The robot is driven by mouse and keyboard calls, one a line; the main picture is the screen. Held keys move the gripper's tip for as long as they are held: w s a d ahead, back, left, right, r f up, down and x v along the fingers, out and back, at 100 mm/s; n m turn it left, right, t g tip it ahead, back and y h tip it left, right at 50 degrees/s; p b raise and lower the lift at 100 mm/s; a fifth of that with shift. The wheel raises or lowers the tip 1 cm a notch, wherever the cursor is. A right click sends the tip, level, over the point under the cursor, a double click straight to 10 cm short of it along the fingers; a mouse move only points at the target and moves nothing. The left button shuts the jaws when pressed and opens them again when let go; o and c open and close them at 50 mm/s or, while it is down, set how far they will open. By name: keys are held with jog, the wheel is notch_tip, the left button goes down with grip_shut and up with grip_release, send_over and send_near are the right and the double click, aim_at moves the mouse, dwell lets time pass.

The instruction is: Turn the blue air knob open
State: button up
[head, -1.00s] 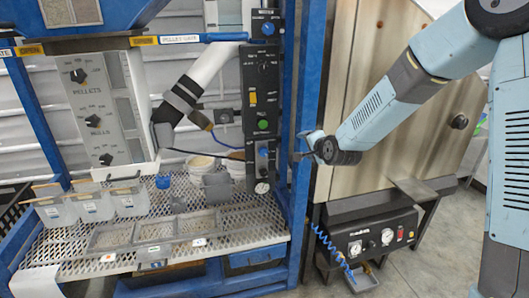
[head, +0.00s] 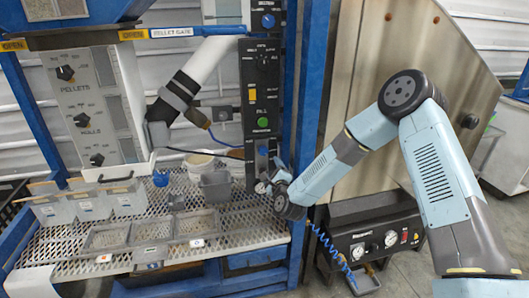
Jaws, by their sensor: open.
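A tall black control panel (head: 261,75) hangs on the blue frame. It has a blue knob (head: 262,150) low down, below a green button (head: 262,122), and another blue knob (head: 268,20) at the top. The labels by these knobs are too small to read, so I cannot tell which is the air knob; the lower one is nearer the gauge. My gripper (head: 268,178) is open at the panel's lower end, just below and right of the lower blue knob. It partly hides the small round gauge (head: 260,188) there. I cannot tell whether it touches the panel.
A blue upright (head: 297,80) stands right of the panel, beside my arm. A mesh shelf (head: 120,253) below carries clear bins (head: 88,207), a grey cup (head: 216,186) and trays (head: 152,228). A compressor box (head: 375,240) with a coiled blue hose (head: 330,250) sits lower right.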

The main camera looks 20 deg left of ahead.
aim_at(264, 152)
jog(key=x, duration=1.3)
jog(key=shift+w+a, duration=0.15)
jog(key=shift+w, duration=0.2)
jog(key=c, duration=1.1)
